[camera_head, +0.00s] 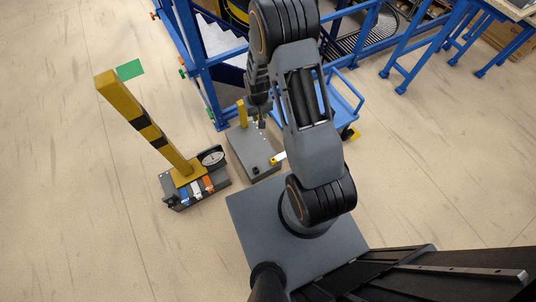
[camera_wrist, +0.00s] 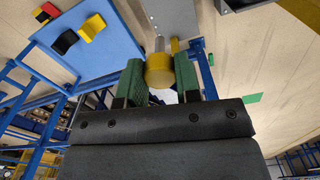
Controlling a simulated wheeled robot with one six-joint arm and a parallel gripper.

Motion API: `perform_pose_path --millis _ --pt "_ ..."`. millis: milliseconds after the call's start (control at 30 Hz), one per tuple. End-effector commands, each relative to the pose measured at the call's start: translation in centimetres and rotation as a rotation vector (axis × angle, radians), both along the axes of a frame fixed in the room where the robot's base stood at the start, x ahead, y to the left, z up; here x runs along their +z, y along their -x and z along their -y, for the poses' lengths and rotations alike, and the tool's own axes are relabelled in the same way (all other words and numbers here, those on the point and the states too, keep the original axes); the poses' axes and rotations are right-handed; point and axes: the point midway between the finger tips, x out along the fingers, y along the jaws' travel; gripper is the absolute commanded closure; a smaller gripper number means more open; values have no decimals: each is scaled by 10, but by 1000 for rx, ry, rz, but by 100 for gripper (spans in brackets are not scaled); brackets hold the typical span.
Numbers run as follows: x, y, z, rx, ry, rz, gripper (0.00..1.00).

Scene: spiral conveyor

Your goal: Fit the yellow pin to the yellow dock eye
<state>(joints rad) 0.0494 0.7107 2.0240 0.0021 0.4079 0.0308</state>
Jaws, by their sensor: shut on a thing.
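My gripper (camera_wrist: 160,75) shows its two green fingers in the wrist view. It is shut on the yellow pin (camera_wrist: 160,71), a round yellow head with a short grey shaft pointing away from me. In the head view my gripper (camera_head: 261,118) hangs beside a yellow post on a grey box; the pin cannot be told there. The post partly shows behind the pin in the wrist view. I cannot make out the yellow dock eye for certain in either view.
The grey box (camera_head: 257,158) stands on the floor, with the yellow post (camera_head: 242,113) on it. A yellow-and-black column (camera_head: 138,118) on a grey base stands left. A blue cart (camera_head: 343,97) and blue frame (camera_head: 205,85) are behind. Floor at far left is mostly clear.

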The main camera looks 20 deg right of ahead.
Motion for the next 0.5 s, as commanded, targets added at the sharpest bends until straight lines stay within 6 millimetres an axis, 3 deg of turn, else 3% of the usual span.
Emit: perform_pose_path --millis 33,100,300,500 --pt "-52 -2 7 -27 0 -5 86" --pt "-95 -5 15 -63 0 -6 86" --pt "-209 -11 38 -163 0 -7 86" --pt "-300 -12 56 -245 0 -7 86"
